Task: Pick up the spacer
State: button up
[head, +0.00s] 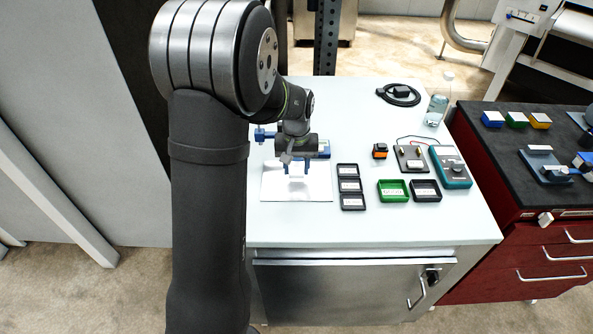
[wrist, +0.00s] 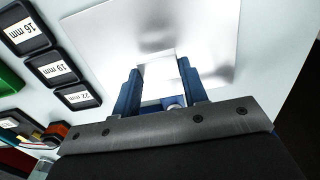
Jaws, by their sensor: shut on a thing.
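My gripper (head: 294,167) points down over a pale, shiny sheet (head: 316,189) on the white worktop, at the left of the table in the head view. In the wrist view, its two blue fingers (wrist: 160,78) are shut on a small pale block, the spacer (wrist: 160,70), which sits between the tips. The spacer blends with the bright sheet behind it, so I cannot tell whether it touches the sheet. A small rounded grey piece (wrist: 173,101) shows between the fingers nearer the palm.
Three black trays (head: 352,203) right of the sheet read 16, 19 and 22 mm in the wrist view. Beyond are a green tray (head: 394,198), a black tray (head: 426,197), a teal device (head: 452,183), a bottle (head: 433,110) and a black cable (head: 388,91). The table's front strip is clear.

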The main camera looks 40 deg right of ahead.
notch_tip(320, 180, up, 2)
jog(key=shift+r, duration=0.1)
jog(key=s+r, duration=0.6)
jog(key=s, duration=0.5)
jog(key=shift+s+d+f+m, duration=0.9)
jog(key=shift+f+m, duration=0.4)
jog(key=shift+m, duration=4.7)
jog(key=shift+s+d+f+m, duration=0.65)
jog(key=shift+s+f+m, duration=0.55)
jog(key=shift+m, duration=4.8)
jog(key=shift+s+d+f+m, duration=0.85)
jog(key=shift+f+m, duration=0.55)
jog(key=shift+m, duration=4.6)
